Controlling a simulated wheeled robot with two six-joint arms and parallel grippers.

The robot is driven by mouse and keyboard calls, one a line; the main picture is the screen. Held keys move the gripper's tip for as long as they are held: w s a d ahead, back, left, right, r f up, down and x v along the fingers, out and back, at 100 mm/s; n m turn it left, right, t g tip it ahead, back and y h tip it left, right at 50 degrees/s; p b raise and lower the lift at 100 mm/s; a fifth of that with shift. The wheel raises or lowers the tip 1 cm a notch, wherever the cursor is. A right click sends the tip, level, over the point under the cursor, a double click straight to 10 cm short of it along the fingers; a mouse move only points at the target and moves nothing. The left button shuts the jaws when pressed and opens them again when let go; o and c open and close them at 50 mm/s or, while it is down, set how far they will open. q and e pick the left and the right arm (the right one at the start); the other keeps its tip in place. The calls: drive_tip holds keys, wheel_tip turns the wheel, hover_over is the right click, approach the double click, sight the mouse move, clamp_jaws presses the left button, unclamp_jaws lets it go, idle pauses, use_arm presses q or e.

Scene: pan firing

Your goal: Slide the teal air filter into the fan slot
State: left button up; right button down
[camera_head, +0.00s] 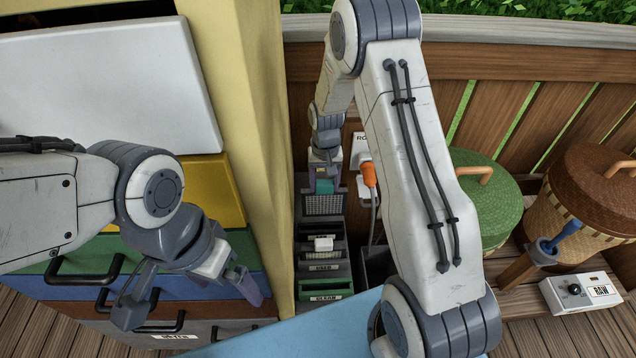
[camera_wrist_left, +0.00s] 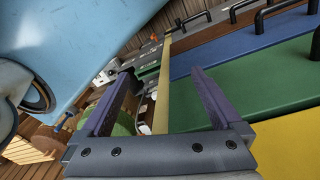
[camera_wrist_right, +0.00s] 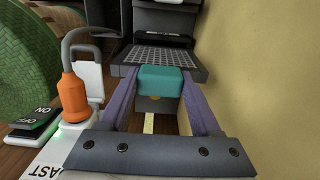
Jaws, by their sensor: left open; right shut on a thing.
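The teal block of the air filter (camera_wrist_right: 160,82) sits between the fingers of my right gripper (camera_wrist_right: 159,88), which is shut on it. The teal also shows in the head view (camera_head: 323,187), between the fingertips of my right gripper (camera_head: 324,182). A dark grey unit with a mesh face (camera_head: 323,206) lies right at the teal piece; the mesh (camera_wrist_right: 155,58) is just beyond it in the right wrist view. I cannot tell how far the filter is inside the fan slot. My left gripper (camera_head: 190,298) is open and empty in front of the drawers; its fingers (camera_wrist_left: 162,75) are wide apart.
Dark labelled bins (camera_head: 323,265) stand in front of the mesh unit. A yellow wall (camera_head: 250,120) runs close beside it on the left. An orange plug with a cable (camera_head: 369,170) is on the right. Colored drawers (camera_head: 200,255), baskets (camera_head: 482,195) and a switch box (camera_head: 580,293) surround.

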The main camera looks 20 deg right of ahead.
drive_tip(key=shift+w+a+f, duration=0.1)
drive_tip(key=shift+w+f, duration=0.05)
drive_tip(key=shift+f, duration=0.3)
drive_tip(key=shift+w+a+f, duration=0.1)
drive_tip(key=shift+w+f, duration=0.05)
drive_tip(key=shift+f, duration=0.25)
drive_tip(key=shift+a, duration=0.1)
drive_tip(key=shift+r, duration=0.1)
drive_tip(key=b, duration=0.3)
hover_over(322, 212)
drive_tip(key=shift+w+f, duration=0.2)
drive_tip(key=shift+f, duration=1.1)
drive_tip(key=shift+w+f, duration=0.2)
drive_tip(key=shift+f, duration=1.05)
drive_tip(key=shift+f+b, duration=2.2)
drive_tip(key=shift+f, duration=1.35)
unclamp_jaws()
